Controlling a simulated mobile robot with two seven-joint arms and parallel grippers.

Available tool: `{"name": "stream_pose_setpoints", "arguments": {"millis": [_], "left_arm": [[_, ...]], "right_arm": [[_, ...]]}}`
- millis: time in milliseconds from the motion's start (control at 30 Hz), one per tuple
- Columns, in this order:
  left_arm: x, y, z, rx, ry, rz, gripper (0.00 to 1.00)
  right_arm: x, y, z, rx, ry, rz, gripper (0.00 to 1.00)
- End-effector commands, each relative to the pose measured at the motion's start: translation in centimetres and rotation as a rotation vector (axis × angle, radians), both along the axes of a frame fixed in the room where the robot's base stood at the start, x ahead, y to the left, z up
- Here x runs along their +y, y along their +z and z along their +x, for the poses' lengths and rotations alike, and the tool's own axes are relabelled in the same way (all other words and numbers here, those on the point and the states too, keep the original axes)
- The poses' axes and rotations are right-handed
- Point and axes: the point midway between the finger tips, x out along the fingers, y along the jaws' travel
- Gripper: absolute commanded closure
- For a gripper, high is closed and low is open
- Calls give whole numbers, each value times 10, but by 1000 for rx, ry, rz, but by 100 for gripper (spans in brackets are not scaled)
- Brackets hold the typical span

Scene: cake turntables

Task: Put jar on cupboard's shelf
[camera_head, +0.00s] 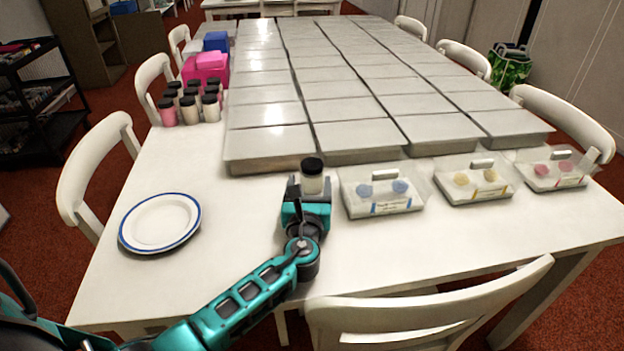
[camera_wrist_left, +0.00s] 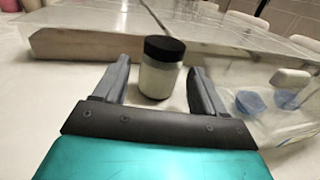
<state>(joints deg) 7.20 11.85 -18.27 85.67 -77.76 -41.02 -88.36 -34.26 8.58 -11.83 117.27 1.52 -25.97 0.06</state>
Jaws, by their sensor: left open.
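A small jar (camera_head: 313,183) with a black lid and pale contents stands upright on the white table, in front of the grey boxes. My left gripper (camera_head: 306,187) is at the jar, with its arm coming in from the lower left. In the left wrist view the jar (camera_wrist_left: 160,78) stands between the two open fingers of the gripper (camera_wrist_left: 160,88), near their tips, with a gap visible on each side. A brown cupboard (camera_head: 84,42) with shelves stands at the far upper left, partly cut off. My right gripper is not in view.
Clear cases with coloured discs (camera_head: 382,191) stand right of the jar. Several similar jars (camera_head: 190,108) stand at the table's left, behind a plate (camera_head: 160,222). Rows of grey boxes (camera_head: 268,145) fill the back. White chairs (camera_head: 95,170) surround the table. A black rack (camera_head: 38,95) stands left.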

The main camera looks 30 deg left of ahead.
Motion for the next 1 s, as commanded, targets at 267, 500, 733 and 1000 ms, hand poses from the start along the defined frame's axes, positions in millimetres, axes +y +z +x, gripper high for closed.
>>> {"name": "stream_pose_setpoints", "arguments": {"millis": [267,500,733,1000], "left_arm": [[14,2,38,-1,1,0,29],[19,2,49,0,-1,0,29],[19,3,49,0,-1,0,38],[19,3,49,0,-1,0,64]], "right_arm": [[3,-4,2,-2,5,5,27],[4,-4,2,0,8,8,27],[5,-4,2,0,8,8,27],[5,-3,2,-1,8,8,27]]}}
